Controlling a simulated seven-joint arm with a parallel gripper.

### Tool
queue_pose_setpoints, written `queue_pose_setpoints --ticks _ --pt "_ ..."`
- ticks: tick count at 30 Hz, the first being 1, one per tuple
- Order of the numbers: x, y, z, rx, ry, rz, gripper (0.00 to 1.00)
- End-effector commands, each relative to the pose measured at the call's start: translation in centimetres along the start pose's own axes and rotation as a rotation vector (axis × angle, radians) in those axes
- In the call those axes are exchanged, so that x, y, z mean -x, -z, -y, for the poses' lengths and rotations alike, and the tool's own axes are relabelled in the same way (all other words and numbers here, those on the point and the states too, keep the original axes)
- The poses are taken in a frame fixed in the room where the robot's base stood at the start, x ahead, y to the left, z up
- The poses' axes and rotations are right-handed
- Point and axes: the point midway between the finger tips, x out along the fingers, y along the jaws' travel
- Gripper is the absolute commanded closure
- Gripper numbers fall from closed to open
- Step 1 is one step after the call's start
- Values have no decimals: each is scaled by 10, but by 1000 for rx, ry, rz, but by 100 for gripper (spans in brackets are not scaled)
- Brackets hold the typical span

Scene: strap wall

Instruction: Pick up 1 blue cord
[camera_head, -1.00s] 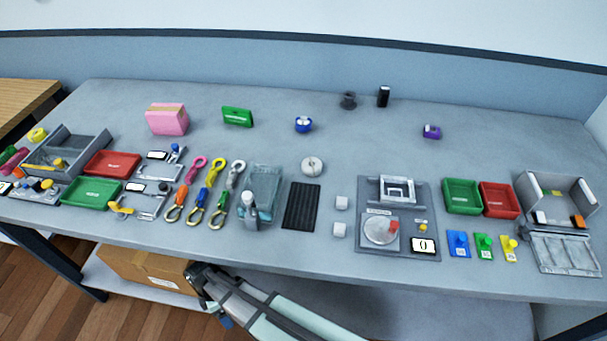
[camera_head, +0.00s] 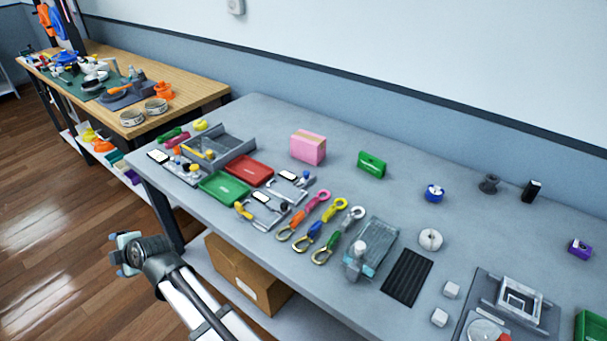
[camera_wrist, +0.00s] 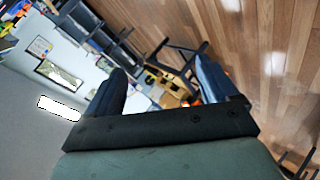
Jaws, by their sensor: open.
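No thing in view is clearly marked as the blue cord. A blue hanging bundle (camera_head: 57,23) shows at the far upper left in the head view, beside an orange bundle (camera_head: 43,19); it is too small to tell if it is cord. A strap with a blue sleeve and gold hook (camera_head: 313,231) lies on the grey table between orange and green ones. My gripper (camera_head: 122,256) is over the floor in front of the table's left end, apart from both. In the wrist view my gripper (camera_wrist: 160,85) is open, with nothing held between the fingers.
The grey table (camera_head: 330,190) carries trays, a pink box (camera_head: 308,148) and small parts. A wooden table (camera_head: 185,90) with clutter stands beyond its left end. A cardboard box (camera_head: 245,275) sits on the lower shelf. The floor at left is clear.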

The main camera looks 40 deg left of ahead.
Motion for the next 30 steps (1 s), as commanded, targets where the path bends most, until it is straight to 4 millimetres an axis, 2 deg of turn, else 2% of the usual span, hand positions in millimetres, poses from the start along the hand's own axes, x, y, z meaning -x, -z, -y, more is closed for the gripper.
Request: queue_pose_setpoints --ticks 1,3,6,9,11,17,23,30 --pt "5 12 -15 10 -28 -15 13" --pt "11 22 -33 21 -62 -28 13" --pt "21 30 -58 29 -100 -38 13" --pt "33 27 -83 30 -127 -36 13" --pt "42 15 -101 25 -136 -23 13" --pt "67 -43 -136 -15 -113 45 13" --pt "102 -132 -161 -91 -52 151 13" --pt "160 -244 -175 -213 34 293 13"
